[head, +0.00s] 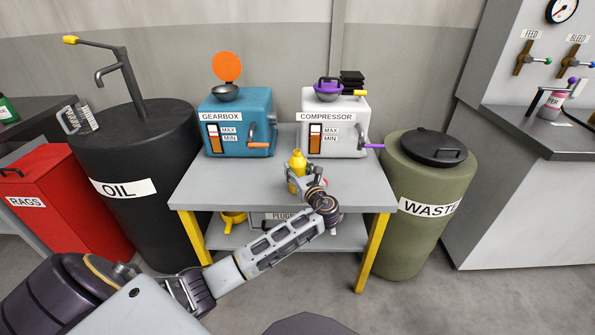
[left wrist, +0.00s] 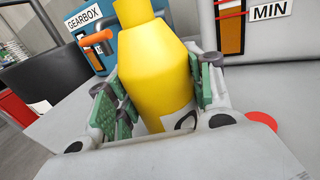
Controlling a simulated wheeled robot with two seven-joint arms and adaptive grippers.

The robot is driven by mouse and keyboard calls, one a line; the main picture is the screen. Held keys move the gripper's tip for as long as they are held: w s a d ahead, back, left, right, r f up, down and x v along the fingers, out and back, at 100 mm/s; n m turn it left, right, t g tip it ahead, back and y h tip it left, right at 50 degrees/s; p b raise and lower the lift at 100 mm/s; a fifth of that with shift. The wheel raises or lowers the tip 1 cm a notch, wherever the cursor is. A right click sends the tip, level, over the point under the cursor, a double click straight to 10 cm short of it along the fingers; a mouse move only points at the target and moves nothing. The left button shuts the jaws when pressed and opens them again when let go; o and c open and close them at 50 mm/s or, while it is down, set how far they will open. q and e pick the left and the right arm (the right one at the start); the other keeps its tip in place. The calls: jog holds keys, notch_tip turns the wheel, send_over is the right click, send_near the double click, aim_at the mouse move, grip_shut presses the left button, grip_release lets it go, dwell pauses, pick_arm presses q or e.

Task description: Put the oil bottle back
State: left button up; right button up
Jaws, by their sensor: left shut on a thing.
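The oil bottle (head: 297,163) is yellow with a narrow neck and stands roughly upright at the middle of the grey table (head: 230,188), in front of the gearbox and compressor units. My left gripper (head: 301,184) is shut around its body. In the left wrist view the yellow bottle (left wrist: 155,65) fills the space between the green finger pads of my left gripper (left wrist: 155,100). Whether its base touches the table is hidden by the gripper. My right gripper is not in view.
The blue gearbox (head: 238,135) and white compressor (head: 340,140) stand at the table's back. A black oil drum (head: 135,215) is on the left, a green waste drum (head: 408,235) on the right. A red rags bin (head: 65,205) is far left. The lower shelf (head: 255,236) holds a yellow item.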

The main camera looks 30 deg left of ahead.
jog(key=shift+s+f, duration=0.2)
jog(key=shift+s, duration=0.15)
pick_arm(q)
jog(key=o, duration=1.2)
jog(key=shift+o, duration=0.2)
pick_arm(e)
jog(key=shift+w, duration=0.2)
pick_arm(q)
jog(key=shift+s+d, duration=0.2)
jog(key=shift+d, duration=0.1)
jog(key=p+v, duration=0.2)
jog(key=v, duration=0.9)
jog(key=shift+p, duration=0.3)
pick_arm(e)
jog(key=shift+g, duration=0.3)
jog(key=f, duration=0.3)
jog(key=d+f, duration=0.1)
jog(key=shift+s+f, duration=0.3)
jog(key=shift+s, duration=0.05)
pick_arm(q)
jog(key=shift+d+r, duration=0.1)
